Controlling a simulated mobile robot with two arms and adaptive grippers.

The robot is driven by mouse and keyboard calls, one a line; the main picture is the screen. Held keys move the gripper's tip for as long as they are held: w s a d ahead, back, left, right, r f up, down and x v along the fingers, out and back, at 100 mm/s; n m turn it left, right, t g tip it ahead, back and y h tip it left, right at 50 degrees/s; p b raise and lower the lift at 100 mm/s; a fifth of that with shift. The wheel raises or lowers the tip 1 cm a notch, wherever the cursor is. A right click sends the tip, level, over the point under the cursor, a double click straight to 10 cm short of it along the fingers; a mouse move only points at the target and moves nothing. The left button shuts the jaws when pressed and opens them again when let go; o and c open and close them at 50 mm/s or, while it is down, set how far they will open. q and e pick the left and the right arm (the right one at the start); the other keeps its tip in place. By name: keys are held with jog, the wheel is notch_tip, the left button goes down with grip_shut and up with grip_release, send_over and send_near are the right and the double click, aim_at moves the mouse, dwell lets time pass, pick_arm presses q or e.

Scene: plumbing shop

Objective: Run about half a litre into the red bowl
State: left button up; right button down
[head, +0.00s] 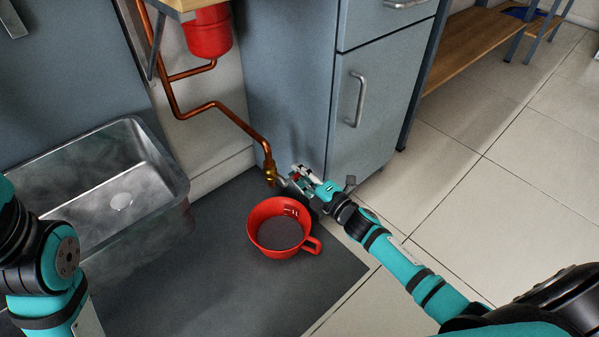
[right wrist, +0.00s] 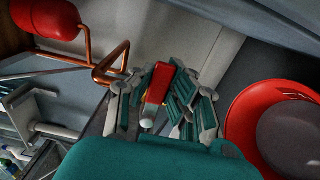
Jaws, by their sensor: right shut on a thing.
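The red bowl (head: 258,243), with a loop handle on its right, stands upright on the dark mat below the pipe's end. Its inside shows a grey round area; I cannot tell whether that is water or bare bottom. It also shows at the right of the right wrist view (right wrist: 241,120). A brass tap (head: 270,172) ends the copper pipe above the bowl's far rim. My right gripper (head: 301,180) is beside the tap, shut on its red handle (right wrist: 158,83). I cannot make out a stream. Only my left arm shows at the left edge; its gripper is outside the view.
A steel sink basin (head: 160,158) stands left of the bowl. The copper pipe (head: 220,104) runs along the wall from under a red vessel (head: 209,36). A grey cabinet (head: 372,155) stands behind my right gripper. Tiled floor at the right is clear.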

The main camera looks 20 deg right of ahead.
jog(key=shift+s+f, duration=0.1)
jog(key=shift+f, duration=0.1)
jog(key=c, duration=1.2)
grip_release()
jog(key=shift+r, duration=0.2)
jog(key=v, duration=1.2)
